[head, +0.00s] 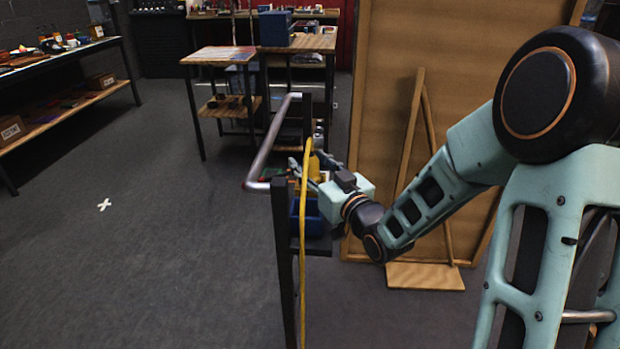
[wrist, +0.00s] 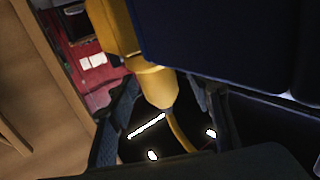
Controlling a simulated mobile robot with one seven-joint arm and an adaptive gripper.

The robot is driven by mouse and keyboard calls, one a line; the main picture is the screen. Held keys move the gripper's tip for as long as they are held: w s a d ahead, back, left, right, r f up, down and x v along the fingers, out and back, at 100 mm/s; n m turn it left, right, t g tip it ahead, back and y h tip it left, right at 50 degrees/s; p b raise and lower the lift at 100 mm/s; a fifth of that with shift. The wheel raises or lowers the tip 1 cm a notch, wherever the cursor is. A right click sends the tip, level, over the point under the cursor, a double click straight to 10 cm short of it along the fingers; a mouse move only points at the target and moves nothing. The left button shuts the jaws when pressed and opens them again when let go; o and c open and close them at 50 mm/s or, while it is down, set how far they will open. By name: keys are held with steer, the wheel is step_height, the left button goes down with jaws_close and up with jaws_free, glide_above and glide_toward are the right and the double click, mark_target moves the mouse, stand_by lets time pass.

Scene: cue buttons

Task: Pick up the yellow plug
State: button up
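The yellow plug (wrist: 155,82) is in the upper middle of the wrist view, with its thick body above and a narrowing neck below. A yellow cable (wrist: 180,135) runs down from the neck. My gripper (wrist: 164,88) is open, with one finger on each side of the plug's neck and dark gaps showing beside it. In the head view my gripper (head: 318,168) is at the cart, and a small yellow part of the plug (head: 326,160) shows just behind it. The yellow cable (head: 304,240) hangs down the cart's near side in the head view.
The cart has a metal handle (head: 266,150) and dark posts close to my gripper. A blue bin (head: 312,218) sits on the cart below my gripper. A large dark blue block (wrist: 225,45) fills the wrist view's upper right. A wooden board (head: 440,120) stands behind my arm.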

jaws_close()
stand_by(0.3)
